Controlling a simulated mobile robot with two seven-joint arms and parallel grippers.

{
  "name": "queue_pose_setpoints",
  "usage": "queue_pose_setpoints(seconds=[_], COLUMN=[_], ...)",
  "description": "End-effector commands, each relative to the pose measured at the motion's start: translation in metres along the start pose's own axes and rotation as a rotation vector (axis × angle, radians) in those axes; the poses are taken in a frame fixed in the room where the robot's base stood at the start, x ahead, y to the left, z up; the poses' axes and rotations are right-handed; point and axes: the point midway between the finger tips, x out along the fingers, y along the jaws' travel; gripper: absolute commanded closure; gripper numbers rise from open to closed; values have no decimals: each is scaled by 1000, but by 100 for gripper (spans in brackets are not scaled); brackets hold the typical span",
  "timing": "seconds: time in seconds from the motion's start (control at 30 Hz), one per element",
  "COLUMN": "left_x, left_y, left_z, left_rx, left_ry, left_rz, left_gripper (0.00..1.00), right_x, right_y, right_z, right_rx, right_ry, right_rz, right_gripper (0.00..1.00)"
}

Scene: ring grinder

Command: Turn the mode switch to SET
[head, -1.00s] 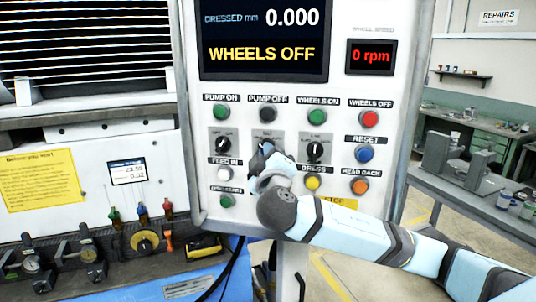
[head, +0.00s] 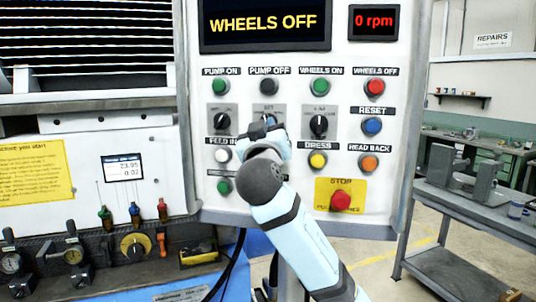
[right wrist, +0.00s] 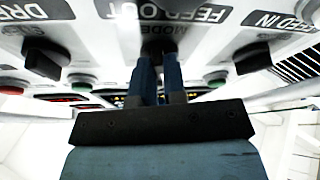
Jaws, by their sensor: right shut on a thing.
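The mode switch's grey plate (head: 278,108) is in the middle of the row of three knobs on the white control panel, with a small SET marking at its top. My right gripper (head: 266,126) is in front of this plate and hides most of the knob. In the right wrist view the two blue fingers (right wrist: 158,82) are shut on the dark mode switch knob (right wrist: 158,48), under the upside-down MODE label. The exact angle of the knob is hard to tell. My left gripper is not in view.
Two dark knobs flank the switch: the left knob (head: 222,123) and the right knob (head: 319,125). Coloured buttons surround them, including a yellow button (head: 317,160) and the red stop button (head: 340,201). The display (head: 264,24) above reads WHEELS OFF.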

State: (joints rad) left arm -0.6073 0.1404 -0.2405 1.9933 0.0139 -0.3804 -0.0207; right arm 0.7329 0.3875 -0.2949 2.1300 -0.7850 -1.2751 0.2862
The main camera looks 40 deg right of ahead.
Motion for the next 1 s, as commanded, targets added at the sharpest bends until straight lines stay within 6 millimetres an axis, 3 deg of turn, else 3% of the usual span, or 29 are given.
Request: queue_pose_setpoints(seconds=[0.03,0.2,0.53,1.0], left_x=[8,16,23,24], left_y=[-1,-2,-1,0], left_z=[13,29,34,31], left_rx=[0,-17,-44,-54], left_ry=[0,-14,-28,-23], left_rz=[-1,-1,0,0], left_gripper=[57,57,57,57], right_x=[-1,0,2,4], right_y=[0,0,1,2], right_z=[4,1,-4,-6], right_rx=[44,148,259,277], right_ry=[3,4,9,10], right_rz=[19,63,110,120], right_gripper=[100,100,100,100])
